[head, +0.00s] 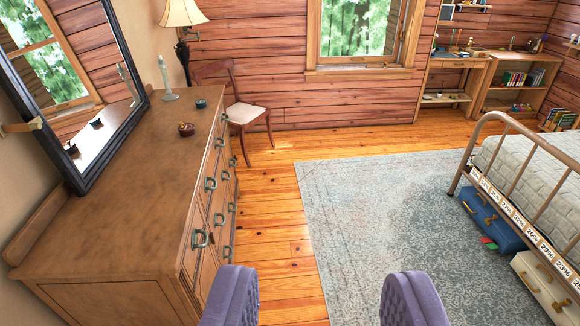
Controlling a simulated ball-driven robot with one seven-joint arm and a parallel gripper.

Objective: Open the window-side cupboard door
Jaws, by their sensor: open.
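A brown wooden dresser (120,190) stands along the left wall. Its front faces right and shows at a steep angle, with several metal ring handles, the nearest one (200,238) close to my gripper's left finger. The fronts look shut. I cannot tell which of them is the window-side cupboard door; the dresser's far end is towards the window (357,28). My gripper (322,288) shows as two purple fingers at the bottom, wide apart, open and empty. It is to the right of the dresser's near end, apart from the handles. The lower front is partly hidden by the left finger.
A chair (247,112) stands beyond the dresser's far end. A mirror (85,95), candlestick (166,80) and small bowl (186,129) are on top. A bed frame (510,125) with a blue case (490,220) is right. Wood floor and rug (370,220) between are clear.

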